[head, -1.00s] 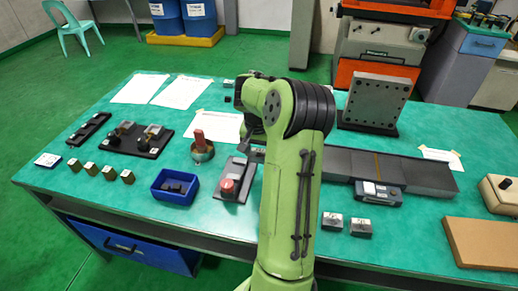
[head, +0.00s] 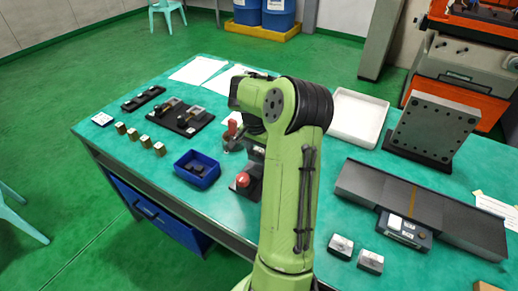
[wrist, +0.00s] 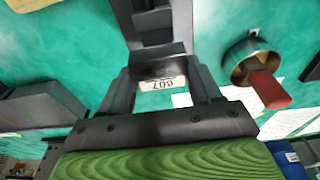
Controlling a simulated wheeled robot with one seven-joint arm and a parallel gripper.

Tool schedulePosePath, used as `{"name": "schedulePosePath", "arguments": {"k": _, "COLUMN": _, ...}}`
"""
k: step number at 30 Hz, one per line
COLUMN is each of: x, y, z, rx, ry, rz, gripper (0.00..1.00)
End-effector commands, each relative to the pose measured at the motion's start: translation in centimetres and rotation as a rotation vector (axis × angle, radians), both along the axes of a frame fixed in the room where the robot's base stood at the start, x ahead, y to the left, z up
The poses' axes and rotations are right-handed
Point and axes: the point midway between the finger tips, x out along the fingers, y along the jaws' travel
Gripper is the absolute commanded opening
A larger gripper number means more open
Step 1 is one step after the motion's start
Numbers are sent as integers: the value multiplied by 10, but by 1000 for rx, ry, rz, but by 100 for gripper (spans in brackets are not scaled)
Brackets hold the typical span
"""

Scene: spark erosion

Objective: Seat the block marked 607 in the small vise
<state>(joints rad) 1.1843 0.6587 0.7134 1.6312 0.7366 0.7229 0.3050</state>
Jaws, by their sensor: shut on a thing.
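The block marked 607 (wrist: 162,84) is between the two fingers of my gripper (wrist: 160,70) in the wrist view. Its pale label reads upside down there. My gripper is shut on it. A dark, stepped metal fixture (wrist: 153,22), seemingly the small vise, lies just beyond the fingertips in the wrist view. I cannot tell whether the block touches it. In the head view, the dark base with a red knob (head: 243,180), likely the same vise, is partly hidden by my arm. My gripper and the block are hidden behind the arm there.
A brass cup with a red handle (wrist: 252,65) stands close beside the gripper. A blue bin (head: 197,170) and brass blocks lie left. A white tray (head: 358,118), long dark plate (head: 425,205) and two metal blocks are right. Bare green table lies between plate and tray.

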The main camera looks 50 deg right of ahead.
Motion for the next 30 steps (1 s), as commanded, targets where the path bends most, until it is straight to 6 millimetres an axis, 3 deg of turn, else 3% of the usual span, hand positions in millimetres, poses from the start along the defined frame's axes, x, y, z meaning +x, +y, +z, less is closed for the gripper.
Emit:
{"name": "schedulePosePath", "arguments": {"k": 15, "x": 0, "y": 0, "z": -40, "rx": -2, "ry": -1, "rz": 0, "gripper": 9}}
{"name": "schedulePosePath", "arguments": {"k": 30, "x": 0, "y": 0, "z": -42, "rx": -2, "ry": -2, "rz": 1, "gripper": 9}}
